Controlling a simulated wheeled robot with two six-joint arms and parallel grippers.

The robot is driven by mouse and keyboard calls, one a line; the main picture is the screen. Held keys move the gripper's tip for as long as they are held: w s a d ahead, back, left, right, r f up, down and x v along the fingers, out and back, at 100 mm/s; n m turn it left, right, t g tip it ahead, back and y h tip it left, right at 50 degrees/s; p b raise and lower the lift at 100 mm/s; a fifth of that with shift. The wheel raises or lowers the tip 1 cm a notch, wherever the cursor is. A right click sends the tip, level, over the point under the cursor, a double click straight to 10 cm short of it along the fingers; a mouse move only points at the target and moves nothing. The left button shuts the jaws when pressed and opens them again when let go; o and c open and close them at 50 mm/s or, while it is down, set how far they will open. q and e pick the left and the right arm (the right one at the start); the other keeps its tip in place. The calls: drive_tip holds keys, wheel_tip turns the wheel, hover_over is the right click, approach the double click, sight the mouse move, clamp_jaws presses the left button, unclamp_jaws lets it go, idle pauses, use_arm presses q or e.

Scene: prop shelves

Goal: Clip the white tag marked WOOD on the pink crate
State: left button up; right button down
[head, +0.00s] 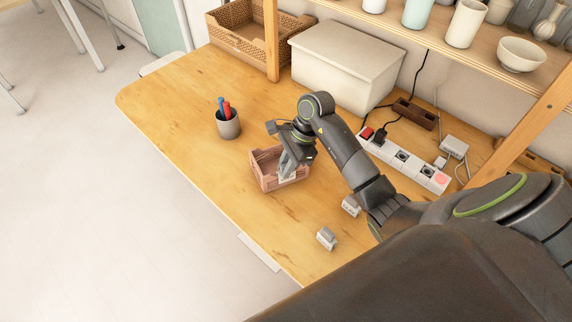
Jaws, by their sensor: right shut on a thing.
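The pink crate (266,182) is small and open-topped and stands on the wooden table near its front edge. My right gripper (289,168) reaches down over the right part of the crate. It is shut on a whitish piece, which I take for the white tag (288,177), at the crate's right side. The gripper hides part of it, and I cannot read any marking. I cannot tell whether it touches the crate wall. My left gripper is out of view.
Two small grey-white blocks (327,238) lie to the right. A cup of pens (229,125) stands behind left. A power strip (405,160), a lidded cream box (345,62) and a woven basket (245,42) are further back. A shelf post (271,40) rises behind. Table left of the cup is clear.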

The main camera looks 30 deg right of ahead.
drive_tip(key=shift+f, duration=0.1)
drive_tip(key=c, duration=1.3)
unclamp_jaws()
drive_tip(key=p+v, duration=0.2)
drive_tip(key=v, duration=1.5)
drive_tip(key=shift+r, duration=0.2)
drive_tip(key=shift+d+f, duration=0.1)
